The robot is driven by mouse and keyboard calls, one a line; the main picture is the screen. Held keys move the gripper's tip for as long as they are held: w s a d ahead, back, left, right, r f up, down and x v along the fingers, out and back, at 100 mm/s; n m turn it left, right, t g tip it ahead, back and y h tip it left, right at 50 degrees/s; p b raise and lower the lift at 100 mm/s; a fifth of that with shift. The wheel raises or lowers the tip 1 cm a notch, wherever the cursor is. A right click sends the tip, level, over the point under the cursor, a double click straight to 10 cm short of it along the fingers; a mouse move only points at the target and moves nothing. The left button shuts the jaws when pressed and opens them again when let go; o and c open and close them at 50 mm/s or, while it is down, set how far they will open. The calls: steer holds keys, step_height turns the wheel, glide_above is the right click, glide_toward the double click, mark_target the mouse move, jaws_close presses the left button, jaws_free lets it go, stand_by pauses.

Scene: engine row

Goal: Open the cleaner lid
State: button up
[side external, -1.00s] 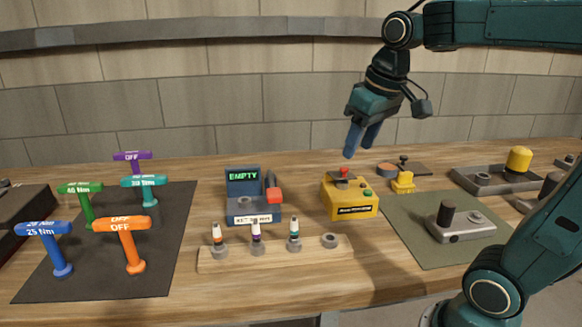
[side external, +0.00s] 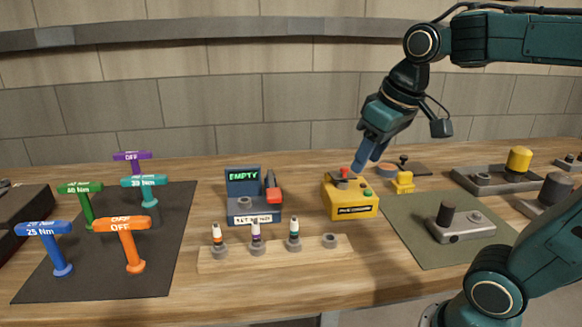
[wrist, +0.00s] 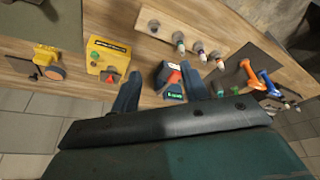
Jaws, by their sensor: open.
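The yellow box (side external: 350,203), which I take to be the cleaner, stands on the bench right of centre; its black front label is too small to read surely. On its top are a grey plate with a red knob (side external: 344,173) and a green button (side external: 368,191). The box (wrist: 100,62) also shows in the wrist view, left of the fingers. My gripper (side external: 362,166) is open and empty, tilted, with its fingers above and close behind the box's top. In the wrist view my gripper (wrist: 160,72) has its two fingers spread apart. Contact with the box cannot be told.
A wooden rack (side external: 275,261) with several plugs lies in front. A yellow piece (side external: 403,182) is close to the right. T-handled tools stand on a dark mat (side external: 110,275).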

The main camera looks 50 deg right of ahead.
steer(key=w+d+r+m+g, duration=0.2)
steer(key=w+d+m, duration=0.2)
steer(key=w+d, duration=0.5)
steer(key=m+g, duration=0.2)
steer(key=m, duration=0.2)
glide_above(342, 171)
steer(key=d, duration=0.1)
step_height(342, 171, down, 2)
steer(key=f, duration=0.1)
steer(key=shift+d+r+y, duration=0.2)
steer(key=shift+y, duration=0.1)
steer(key=shift+f, duration=6.85)
steer(key=shift+c, duration=0.3)
jaws_close()
